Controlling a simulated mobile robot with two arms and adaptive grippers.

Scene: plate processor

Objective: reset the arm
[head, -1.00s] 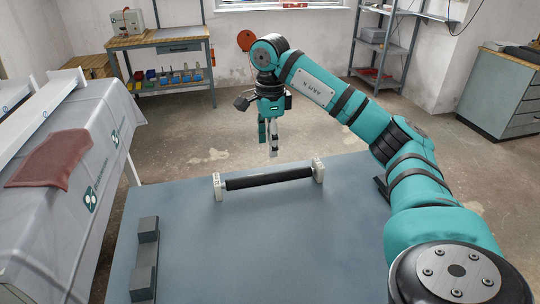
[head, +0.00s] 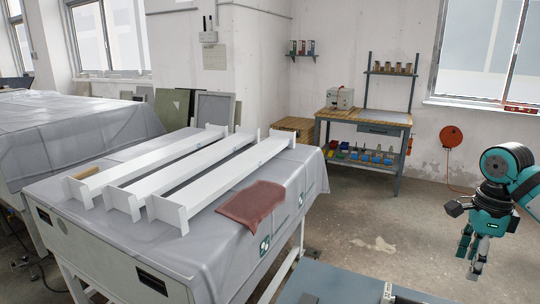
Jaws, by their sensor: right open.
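My right gripper (head: 469,262) hangs at the right edge of the head view with its fingers pointing down. Its jaws are open and nothing is between them. It is above the floor side of the blue-grey table (head: 318,284), whose corner shows at the bottom. A small part of the black roller with pale end blocks (head: 389,292) shows at the bottom edge, below and left of the gripper and apart from it. Most of the right arm is cut off by the frame. My left gripper is not in view.
A grey-covered table (head: 60,222) holds white beams (head: 165,172) and a reddish cloth (head: 252,205). Another covered table (head: 70,135) stands at far left. A wooden workbench (head: 362,118) with a shelf of coloured bins stands at the back wall. Concrete floor lies open between.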

